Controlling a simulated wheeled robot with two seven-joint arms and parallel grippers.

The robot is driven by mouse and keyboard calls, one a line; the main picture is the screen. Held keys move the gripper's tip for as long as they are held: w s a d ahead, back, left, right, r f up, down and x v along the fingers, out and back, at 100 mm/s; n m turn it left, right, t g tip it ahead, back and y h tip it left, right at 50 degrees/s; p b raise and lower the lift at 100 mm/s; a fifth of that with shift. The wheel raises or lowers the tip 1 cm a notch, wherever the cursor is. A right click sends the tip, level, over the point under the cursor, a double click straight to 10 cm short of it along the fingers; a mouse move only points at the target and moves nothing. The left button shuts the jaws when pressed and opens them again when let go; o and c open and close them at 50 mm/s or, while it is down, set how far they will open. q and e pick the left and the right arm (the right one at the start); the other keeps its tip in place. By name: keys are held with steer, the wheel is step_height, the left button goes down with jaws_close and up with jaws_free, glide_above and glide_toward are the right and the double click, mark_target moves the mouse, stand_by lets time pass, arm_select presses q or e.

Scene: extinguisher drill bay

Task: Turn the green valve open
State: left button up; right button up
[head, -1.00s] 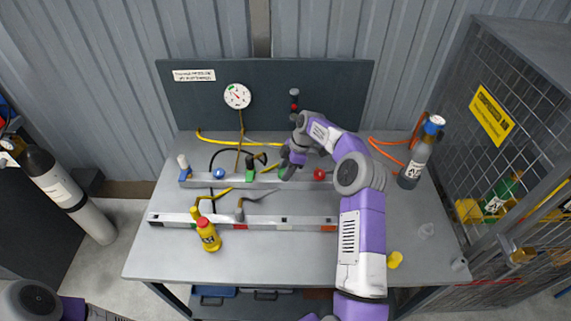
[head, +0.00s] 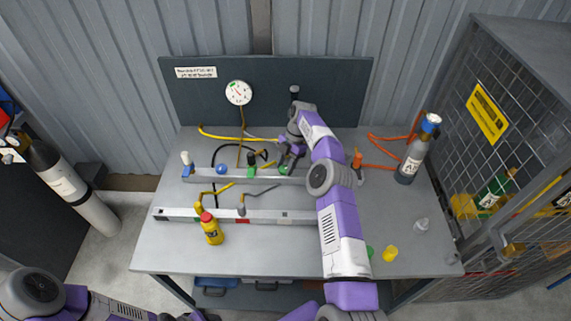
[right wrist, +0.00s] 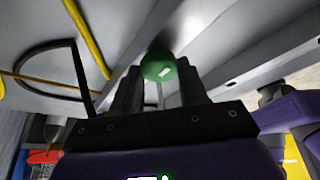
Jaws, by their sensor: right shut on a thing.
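The green valve (right wrist: 158,66) is a round green knob with a small pale mark, between the fingers of my right gripper (right wrist: 160,88) in the right wrist view. In the head view my right gripper (head: 287,163) reaches down to the rear rail on the bench and is shut on the knob, of which a bit of green (head: 283,170) shows. The fingers hide much of it. My left arm shows at the lower left of the head view, but its gripper is not seen.
The grey rail (head: 207,178) also carries a blue knob (head: 221,169) and a black-and-green fitting (head: 251,162). A yellow bottle (head: 212,231) stands at the front left, a grey cylinder (head: 414,155) at the right. A round gauge (head: 238,93) hangs on the back panel.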

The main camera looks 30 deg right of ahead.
stand_by(0.3)
steer(key=o, duration=1.1)
steer(key=shift+c, duration=0.2)
